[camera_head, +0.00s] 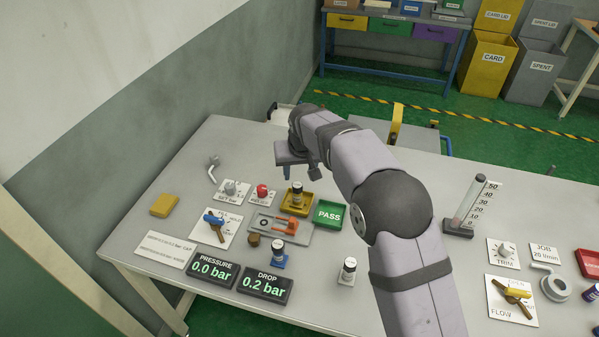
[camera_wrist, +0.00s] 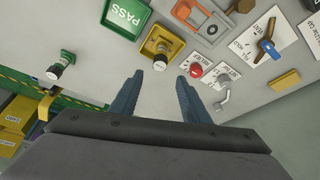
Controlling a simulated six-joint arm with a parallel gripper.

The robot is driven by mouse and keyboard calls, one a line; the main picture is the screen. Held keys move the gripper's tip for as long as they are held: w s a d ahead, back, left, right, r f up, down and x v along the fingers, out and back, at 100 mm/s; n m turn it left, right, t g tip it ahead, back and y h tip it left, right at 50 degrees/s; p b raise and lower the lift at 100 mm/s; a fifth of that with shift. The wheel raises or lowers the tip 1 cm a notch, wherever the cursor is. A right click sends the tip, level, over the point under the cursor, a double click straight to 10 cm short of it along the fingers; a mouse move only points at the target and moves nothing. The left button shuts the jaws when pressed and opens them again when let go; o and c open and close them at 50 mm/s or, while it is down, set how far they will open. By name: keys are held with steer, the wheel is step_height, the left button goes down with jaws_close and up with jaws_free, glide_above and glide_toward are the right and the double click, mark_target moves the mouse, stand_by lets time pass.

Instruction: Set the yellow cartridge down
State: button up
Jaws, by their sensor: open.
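A cartridge with a dark cap and pale label (camera_head: 297,188) stands upright in a yellow square holder (camera_head: 304,207). I take it for the yellow cartridge; its band colour is hard to tell. In the wrist view the same cartridge (camera_wrist: 162,58) sits in its yellow holder (camera_wrist: 149,44), just beyond my fingertips. My gripper (camera_wrist: 160,78) is open, with nothing between its blue-grey fingers. In the head view my gripper (camera_head: 297,163) is above and behind the holder, apart from the cartridge.
A green PASS tray (camera_head: 329,215) lies right of the holder. The grey fixture with an orange clamp (camera_head: 284,224), red knob (camera_head: 262,191) and blue-handled valve (camera_head: 214,220) crowd the left. Other cartridges stand at the blue holder (camera_head: 279,262) and front (camera_head: 348,271).

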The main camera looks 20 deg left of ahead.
steer(key=shift+s+d+r, duration=0.1)
steer(key=shift+s+r, duration=0.15)
steer(key=shift+r, duration=0.2)
steer(key=s+d+m+g+h, duration=0.1)
steer(key=s+d, duration=0.4)
steer(key=d, duration=0.6)
steer(key=s+d+m+g+h, duration=0.1)
steer(key=s+d, duration=0.3)
steer(key=d, duration=0.6)
steer(key=s+d+f+m+g, duration=0.1)
steer(key=s+d+f, duration=0.1)
steer(key=s+d, duration=0.4)
steer(key=s+d+f+m+g, duration=0.1)
steer(key=s+d, duration=0.5)
steer(key=s, duration=0.9)
steer(key=shift+s+d+f+m, duration=0.15)
steer(key=shift+d+f+m, duration=0.25)
steer(key=shift+f, duration=0.4)
steer(key=shift+a, duration=0.1)
